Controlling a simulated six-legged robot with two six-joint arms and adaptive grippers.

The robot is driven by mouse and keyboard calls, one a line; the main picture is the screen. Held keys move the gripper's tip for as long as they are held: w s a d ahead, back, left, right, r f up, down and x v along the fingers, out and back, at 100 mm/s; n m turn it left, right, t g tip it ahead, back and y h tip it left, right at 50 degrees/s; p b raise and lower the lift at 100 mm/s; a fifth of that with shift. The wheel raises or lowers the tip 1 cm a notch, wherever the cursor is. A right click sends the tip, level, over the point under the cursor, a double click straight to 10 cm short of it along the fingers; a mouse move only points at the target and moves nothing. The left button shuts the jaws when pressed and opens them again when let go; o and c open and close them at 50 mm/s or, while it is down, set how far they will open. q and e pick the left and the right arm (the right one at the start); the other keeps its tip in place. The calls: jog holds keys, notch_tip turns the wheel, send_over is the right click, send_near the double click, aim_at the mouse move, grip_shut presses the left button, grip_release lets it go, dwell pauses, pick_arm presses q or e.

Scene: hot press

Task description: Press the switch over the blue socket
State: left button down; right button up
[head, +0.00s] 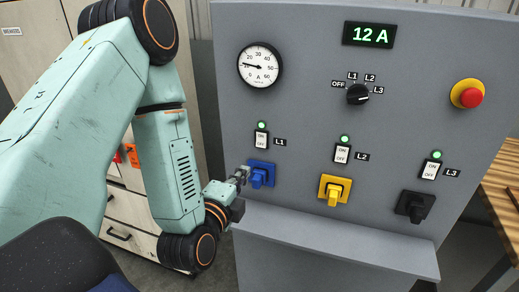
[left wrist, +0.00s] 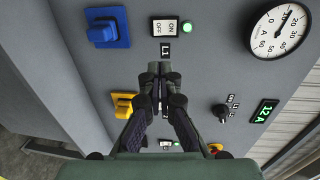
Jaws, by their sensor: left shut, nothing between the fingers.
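The blue socket (head: 261,167) is on the left of the grey panel, with a blue plug or cover on its front. Over it is a white ON/OFF switch (head: 261,139), labelled L1, with a lit green lamp above it. My left gripper (head: 243,173) is shut and empty, just left of the blue socket in the head view. In the left wrist view, the blue socket (left wrist: 118,28) and the switch (left wrist: 165,27) lie beyond the shut fingertips (left wrist: 160,68). Contact with the panel cannot be made out. My right gripper is not in view.
The panel also has a yellow socket (head: 334,188), a black socket (head: 414,206), the L2 switch (head: 342,154), the L3 switch (head: 431,170), a rotary selector (head: 358,94), a gauge (head: 260,65) and a red stop button (head: 470,97). A grey ledge (head: 330,246) juts out below.

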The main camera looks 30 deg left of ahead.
pick_arm(q)
send_near(261, 144)
jog(key=x, duration=0.5)
jog(key=shift+w+d, duration=0.1)
jog(key=shift+w, duration=0.35)
jog(key=shift+w+d+f, duration=0.1)
jog(key=shift+w, duration=0.4)
jog(key=shift+s+a, duration=0.15)
jog(key=shift+a, duration=0.2)
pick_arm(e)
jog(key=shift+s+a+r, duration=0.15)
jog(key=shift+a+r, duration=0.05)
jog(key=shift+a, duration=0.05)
